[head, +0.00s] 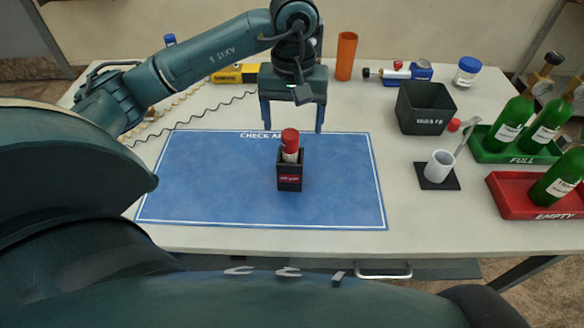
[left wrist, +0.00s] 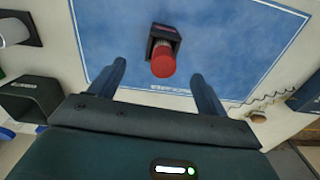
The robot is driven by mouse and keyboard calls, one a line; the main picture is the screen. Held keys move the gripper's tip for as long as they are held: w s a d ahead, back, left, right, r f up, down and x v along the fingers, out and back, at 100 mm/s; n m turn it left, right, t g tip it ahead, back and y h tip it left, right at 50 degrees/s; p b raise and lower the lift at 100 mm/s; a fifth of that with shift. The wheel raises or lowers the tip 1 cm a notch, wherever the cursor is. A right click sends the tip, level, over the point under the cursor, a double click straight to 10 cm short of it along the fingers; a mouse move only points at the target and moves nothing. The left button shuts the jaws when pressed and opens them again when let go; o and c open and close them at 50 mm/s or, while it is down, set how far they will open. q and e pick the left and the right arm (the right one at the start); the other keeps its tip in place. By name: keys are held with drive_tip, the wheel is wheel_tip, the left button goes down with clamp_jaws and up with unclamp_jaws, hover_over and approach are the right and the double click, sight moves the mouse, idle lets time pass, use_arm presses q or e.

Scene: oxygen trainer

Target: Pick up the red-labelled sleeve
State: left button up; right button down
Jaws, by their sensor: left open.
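The red-labelled sleeve (head: 290,178) is a small dark square holder standing upright on the blue mat (head: 220,190). A red-capped cylinder (head: 290,140) stands in it and sticks out of its top. My left gripper (head: 292,130) is open and empty, above and behind the sleeve, with its fingers spread wide. In the left wrist view the sleeve (left wrist: 165,35) and the red cap (left wrist: 163,63) lie beyond the fingertips of my left gripper (left wrist: 160,70), roughly between them. The fingers look apart from both. My right gripper is not in view.
A dark bin (head: 425,108), a white cup (head: 439,166) on a black pad, a green tray (head: 490,152) and a red tray (head: 510,200) with green bottles stand on the right. An orange tube (head: 346,56) stands behind. The mat around the sleeve is clear.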

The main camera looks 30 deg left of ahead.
sight(292, 134)
use_arm(q)
wheel_tip(292, 134, down, 4)
drive_tip(key=shift+f, duration=0.15)
drive_tip(key=shift+s+a+f+p, duration=0.15)
drive_tip(key=shift+f+p, duration=0.6)
drive_tip(key=shift+f, duration=1.8)
drive_tip(key=shift+a, duration=0.1)
drive_tip(key=c, duration=1.4)
